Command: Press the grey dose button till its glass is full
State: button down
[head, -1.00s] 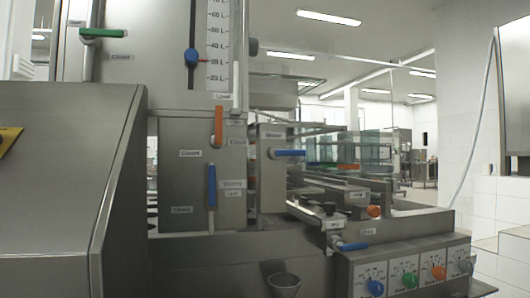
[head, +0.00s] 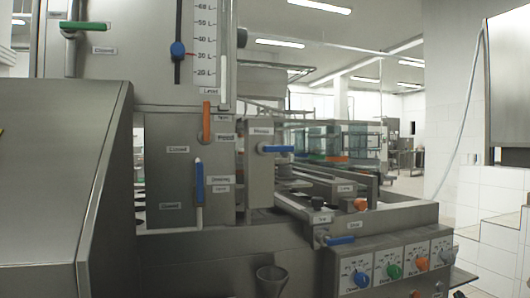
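The dose panel is at the lower right of the head view, on the front of the steel machine. It carries a row of knobs: blue (head: 361,279), green (head: 394,271), orange (head: 421,264) and a grey knob (head: 447,256) at the right end. Below the knobs, at the bottom edge, an orange button (head: 416,294) and a small grey button (head: 441,288) partly show. No glass can be made out under the panel; that area is cut off by the frame. My gripper is not in view.
A steel funnel-like cup (head: 271,280) sticks out at the front, left of the panel. Blue-handled levers (head: 276,149) and an orange lever (head: 207,121) are on the machine. A big sloped steel housing (head: 55,180) fills the left. White tiled steps (head: 490,245) stand at the right.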

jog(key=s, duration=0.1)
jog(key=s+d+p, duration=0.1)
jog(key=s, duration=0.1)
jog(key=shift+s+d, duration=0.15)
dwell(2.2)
